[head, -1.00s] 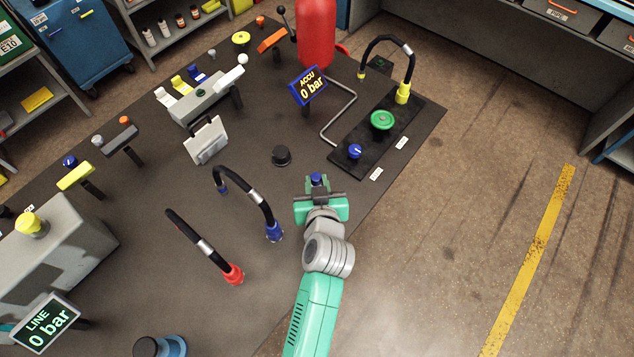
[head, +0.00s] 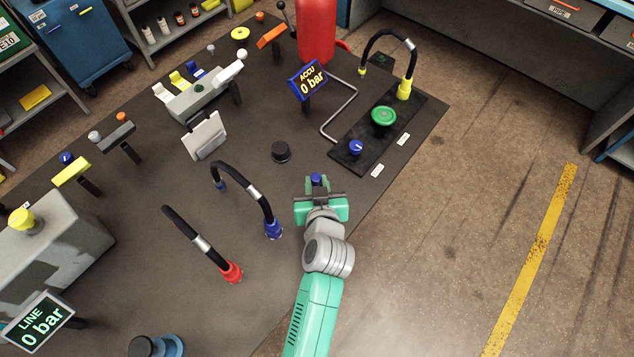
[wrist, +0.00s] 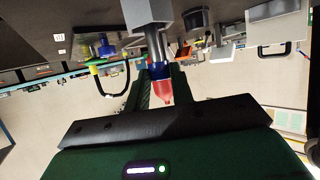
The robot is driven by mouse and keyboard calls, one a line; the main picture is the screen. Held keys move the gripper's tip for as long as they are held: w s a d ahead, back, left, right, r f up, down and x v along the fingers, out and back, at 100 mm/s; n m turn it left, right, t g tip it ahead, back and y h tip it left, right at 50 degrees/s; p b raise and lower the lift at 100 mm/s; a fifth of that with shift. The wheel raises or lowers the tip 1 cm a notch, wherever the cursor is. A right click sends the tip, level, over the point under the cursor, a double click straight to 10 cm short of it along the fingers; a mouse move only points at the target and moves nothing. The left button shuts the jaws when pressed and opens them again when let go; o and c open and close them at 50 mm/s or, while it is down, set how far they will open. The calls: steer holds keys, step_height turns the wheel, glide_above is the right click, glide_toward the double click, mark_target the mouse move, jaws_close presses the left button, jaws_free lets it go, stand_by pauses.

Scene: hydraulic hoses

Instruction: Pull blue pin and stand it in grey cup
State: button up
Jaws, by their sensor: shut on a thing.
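The blue pin shows as a small blue top (head: 316,179) between my gripper's fingers (head: 318,186) in the head view.
A blue-ended hose (head: 250,190) and a red-ended hose (head: 205,247) stand to the left. A black panel (head: 370,150) with a blue knob (head: 356,147) and green wheel (head: 383,116) lies beyond to the right. A clipboard-like stand (head: 205,137) is at the left.

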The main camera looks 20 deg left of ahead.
steer(key=shift+f+b, duration=1.55)
steer(key=shift+f, duration=0.3)
steer(key=o, duration=1.1)
steer(key=shift+c, duration=0.2)
steer(key=shift+s+r, duration=0.1)
steer(key=p+v, duration=0.1)
steer(key=v, duration=0.6)
steer(key=shift+s+d+r, duration=0.1)
steer(key=shift+s+d, duration=0.1)
steer(key=shift+s, duration=0.1)
